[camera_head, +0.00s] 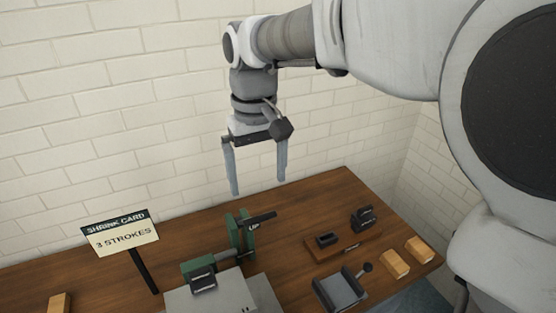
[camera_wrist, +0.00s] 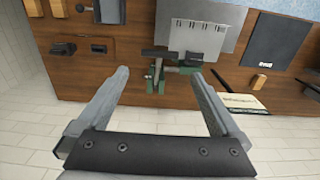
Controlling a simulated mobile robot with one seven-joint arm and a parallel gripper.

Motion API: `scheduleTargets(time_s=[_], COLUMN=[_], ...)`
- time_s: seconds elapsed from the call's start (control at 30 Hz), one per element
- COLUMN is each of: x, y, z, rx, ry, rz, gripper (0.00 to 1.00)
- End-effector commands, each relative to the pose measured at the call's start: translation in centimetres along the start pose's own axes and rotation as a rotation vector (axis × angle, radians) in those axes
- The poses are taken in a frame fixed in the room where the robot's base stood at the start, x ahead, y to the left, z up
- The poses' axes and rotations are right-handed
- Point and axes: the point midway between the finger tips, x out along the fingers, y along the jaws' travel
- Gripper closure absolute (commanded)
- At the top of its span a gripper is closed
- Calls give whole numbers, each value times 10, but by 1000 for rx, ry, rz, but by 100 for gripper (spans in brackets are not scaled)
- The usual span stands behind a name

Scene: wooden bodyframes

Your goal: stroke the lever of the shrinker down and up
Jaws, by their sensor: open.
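The shrinker (camera_head: 232,236) is a green upright tool on the wooden table; it also shows between my fingers in the wrist view (camera_wrist: 161,76). Its dark lever (camera_head: 262,217) sticks out to the right from the top of the green post, close to level. In the wrist view the lever (camera_wrist: 158,52) shows as a short dark bar. My gripper (camera_head: 258,187) is open and empty, fingers pointing down, above the shrinker and apart from the lever. In the wrist view, my gripper (camera_wrist: 157,73) has clear space between its tips. A sign (camera_head: 120,235) reads "SHRINK CARD 3 STROKES".
Grey sheet metal (camera_head: 232,292) lies in front of the shrinker. A wooden board (camera_head: 342,247) with small dark tools stands to the right, near a dark tray (camera_head: 340,289). Wooden blocks (camera_head: 394,264) lie near the right edge. A brick wall (camera_head: 110,100) stands behind.

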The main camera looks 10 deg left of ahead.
Motion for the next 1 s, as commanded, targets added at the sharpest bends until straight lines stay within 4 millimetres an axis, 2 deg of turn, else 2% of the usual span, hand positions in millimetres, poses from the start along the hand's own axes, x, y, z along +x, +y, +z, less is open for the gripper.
scheduleTargets(time_s=[0.03, 0.2, 0.4, 0.6, 0.87, 1.0], x=[12, 48, 78, 90, 91, 91], y=[0, 0, 0, 0, 0, 0], z=[1, 1, 1, 0, 0, 0], rx=[0, 1, 0, 0, 0, 0], ry=[-5, -6, -3, 0, 0, 0], rz=[0, 1, 1, 1, 1, 0], gripper=[0, 0, 0, 0, 0, 23])
